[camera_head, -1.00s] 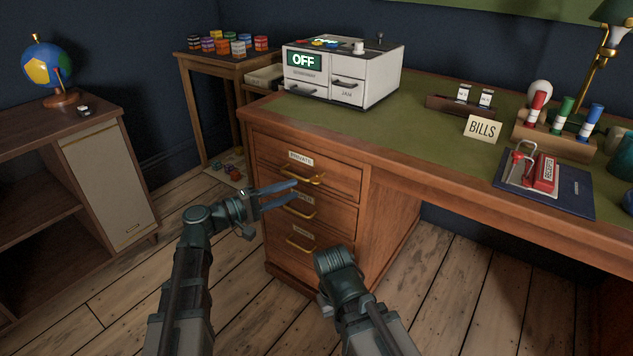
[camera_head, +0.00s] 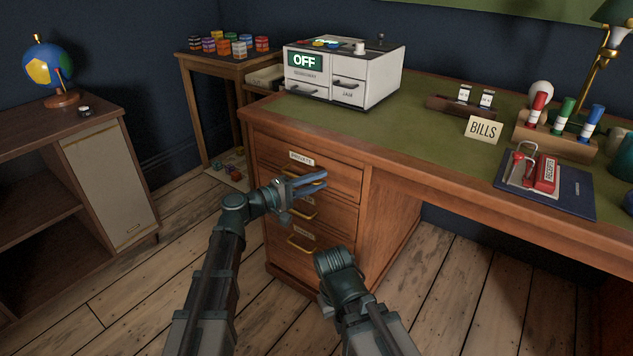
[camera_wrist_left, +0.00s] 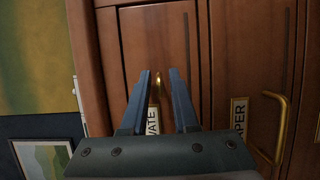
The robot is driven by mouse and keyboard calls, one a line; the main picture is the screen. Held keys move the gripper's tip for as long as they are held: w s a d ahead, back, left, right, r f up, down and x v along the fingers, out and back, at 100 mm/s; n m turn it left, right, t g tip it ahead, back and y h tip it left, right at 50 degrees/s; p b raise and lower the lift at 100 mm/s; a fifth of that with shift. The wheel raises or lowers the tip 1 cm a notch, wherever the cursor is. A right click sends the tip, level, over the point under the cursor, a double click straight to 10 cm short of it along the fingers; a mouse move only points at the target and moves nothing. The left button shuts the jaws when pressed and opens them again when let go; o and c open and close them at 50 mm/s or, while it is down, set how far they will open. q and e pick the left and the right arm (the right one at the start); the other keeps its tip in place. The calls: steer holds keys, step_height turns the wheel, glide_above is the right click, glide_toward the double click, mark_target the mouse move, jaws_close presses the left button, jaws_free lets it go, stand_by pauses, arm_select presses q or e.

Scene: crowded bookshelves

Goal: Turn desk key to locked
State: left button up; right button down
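The wooden desk (camera_head: 400,205) has a stack of drawers; its top drawer (camera_head: 345,182) carries a PRIVATE label (camera_head: 301,158). My left gripper (camera_head: 322,180) is open in front of that drawer, fingers pointing right and partly covering its brass handle. In the left wrist view, my open left gripper (camera_wrist_left: 160,72) has a brass piece (camera_wrist_left: 158,82) showing between its fingers, near the PRIVATE label (camera_wrist_left: 153,119). I cannot tell whether this piece is the key or part of the handle, or whether a finger touches it. My right arm is in front of the lower drawers; its fingers do not show.
A white box reading OFF (camera_head: 350,75), a BILLS card (camera_head: 482,129), a blue folder (camera_head: 575,190) and marker stand (camera_head: 560,140) are on the desktop. A cabinet with a globe (camera_head: 48,67) stands left.

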arm_select(q)
jaws_close()
steer(key=shift+r+m+p, duration=0.15)
steer(key=shift+m+p, duration=0.55)
steer(key=shift+m+g+y+p, duration=0.3)
steer(key=shift+m+y+p, duration=0.4)
steer(key=shift+m+p, duration=0.35)
steer(key=m+y+p, duration=0.2)
steer(key=m+p, duration=0.1)
steer(key=m, duration=0.1)
steer(key=shift+s, duration=0.1)
steer(key=m+t+y+p, duration=0.1)
steer(key=m+y, duration=0.1)
steer(key=m, duration=0.1)
steer(key=shift+m, duration=0.25)
steer(key=shift+f+m+t+y+p, duration=0.2)
steer(key=shift+m+t+y+p, duration=0.25)
steer(key=shift+m+y, duration=0.65)
steer(key=shift+m, duration=0.3)
